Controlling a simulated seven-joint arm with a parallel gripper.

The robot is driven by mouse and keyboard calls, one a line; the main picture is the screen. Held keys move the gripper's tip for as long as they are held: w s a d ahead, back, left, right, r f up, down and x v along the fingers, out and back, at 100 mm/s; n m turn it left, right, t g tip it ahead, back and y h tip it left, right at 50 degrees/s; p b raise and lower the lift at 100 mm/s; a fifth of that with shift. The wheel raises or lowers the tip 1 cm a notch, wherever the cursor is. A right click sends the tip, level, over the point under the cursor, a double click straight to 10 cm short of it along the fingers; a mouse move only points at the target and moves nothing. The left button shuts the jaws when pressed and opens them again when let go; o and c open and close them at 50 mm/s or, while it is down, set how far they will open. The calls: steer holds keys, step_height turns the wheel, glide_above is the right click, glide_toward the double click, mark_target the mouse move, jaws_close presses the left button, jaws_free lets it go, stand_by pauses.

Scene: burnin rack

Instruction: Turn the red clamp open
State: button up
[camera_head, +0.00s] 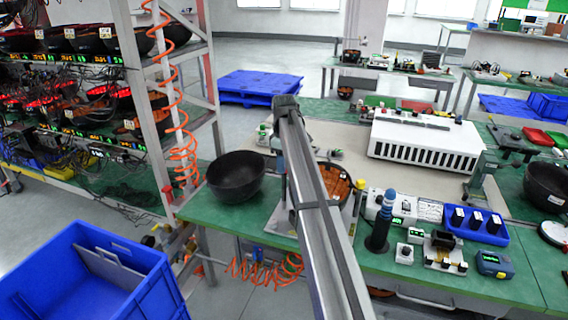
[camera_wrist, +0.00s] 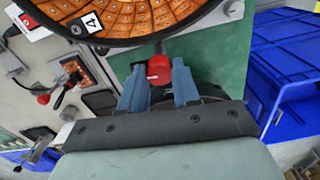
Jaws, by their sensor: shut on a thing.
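The red clamp knob (camera_wrist: 159,69) shows in the wrist view between the two blue-grey fingertips of my gripper (camera_wrist: 158,84). My gripper is shut on it. The knob sits just below the dark rim of a round orange board (camera_wrist: 150,15) marked with a "4" label. My gripper and the red clamp are hidden by my arm in the head view. How far the clamp is turned cannot be told.
A black bowl (camera_head: 236,176) stands left of my arm on the green bench. A blue crate (camera_head: 90,280) sits at the lower left. A white slotted box (camera_head: 424,140) lies farther back.

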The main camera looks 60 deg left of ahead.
steer(key=o, duration=1.1)
steer(key=shift+c, duration=0.2)
steer(key=shift+r, duration=0.1)
step_height(320, 180, up, 14)
steer(key=shift+f, duration=0.2)
